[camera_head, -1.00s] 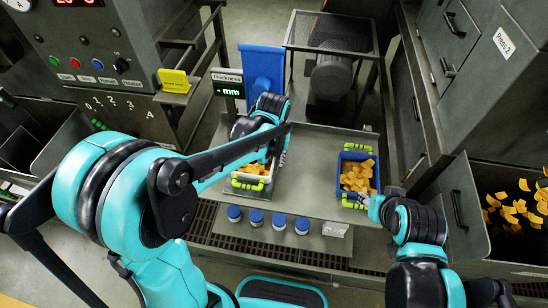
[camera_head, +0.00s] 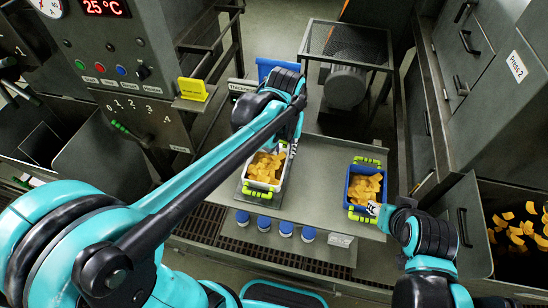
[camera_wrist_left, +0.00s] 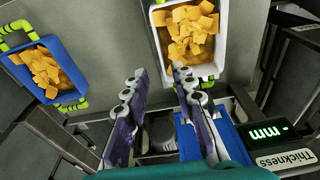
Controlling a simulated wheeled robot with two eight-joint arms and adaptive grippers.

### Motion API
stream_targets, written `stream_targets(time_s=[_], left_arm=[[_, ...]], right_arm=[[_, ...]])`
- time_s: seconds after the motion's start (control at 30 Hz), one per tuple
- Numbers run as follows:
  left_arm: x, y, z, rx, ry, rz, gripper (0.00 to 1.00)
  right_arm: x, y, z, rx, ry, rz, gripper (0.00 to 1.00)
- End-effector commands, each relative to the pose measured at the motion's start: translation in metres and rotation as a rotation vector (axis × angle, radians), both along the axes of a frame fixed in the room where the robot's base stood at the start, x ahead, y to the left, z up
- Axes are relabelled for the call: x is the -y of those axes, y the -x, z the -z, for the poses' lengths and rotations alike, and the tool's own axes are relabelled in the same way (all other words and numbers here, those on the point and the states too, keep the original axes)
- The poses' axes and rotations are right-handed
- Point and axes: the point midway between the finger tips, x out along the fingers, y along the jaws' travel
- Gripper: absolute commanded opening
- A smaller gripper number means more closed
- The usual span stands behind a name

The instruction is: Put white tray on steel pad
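The white tray (camera_head: 283,178), full of yellow-orange chunks, has green handles and stands on the left part of the steel table; it also shows in the left wrist view (camera_wrist_left: 163,38). A thin grey plate edge, seemingly the steel pad (camera_head: 241,197), shows under the tray's near left side; the rest is hidden. My left gripper (camera_head: 293,146) is at the tray's far right end. In the left wrist view its fingers (camera_wrist_left: 158,72) are apart with nothing between them, one close to the tray's end handle. My right gripper (camera_head: 372,210) is by the blue tray's near handle; its fingers are too small to read.
A blue tray (camera_head: 351,185) of similar chunks stands on the table's right part. Several blue-capped jars (camera_head: 264,223) line the shelf below the front edge. The thickness display (camera_wrist_left: 266,131) and a blue panel (camera_wrist_left: 223,135) stand behind the white tray. Bare table lies between the trays.

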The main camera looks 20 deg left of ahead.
Motion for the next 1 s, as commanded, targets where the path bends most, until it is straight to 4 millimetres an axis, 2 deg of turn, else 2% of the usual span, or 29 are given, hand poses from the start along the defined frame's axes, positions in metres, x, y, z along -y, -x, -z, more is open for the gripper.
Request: stream_targets(time_s=[0.23,0.4,0.5,0.7,1.0], left_arm=[[-0.038,0.053,-0.016,0.181,0.025,0.000,0.26],[-0.061,0.092,-0.012,0.340,0.025,0.003,0.26],[-0.070,0.107,-0.007,0.412,0.017,0.004,0.26],[-0.077,0.119,0.000,0.480,0.007,0.005,0.26],[-0.077,0.119,0.000,0.484,0.007,0.006,0.26]], right_arm=[[0.000,0.000,0.000,0.000,0.000,0.000,0.40],[0.000,0.000,0.000,0.000,0.000,0.000,0.40],[0.000,0.000,0.000,0.000,0.000,0.000,0.40],[0.000,0.000,0.000,0.000,0.000,0.000,0.40],[0.000,0.000,0.000,0.000,0.000,0.000,0.40]])
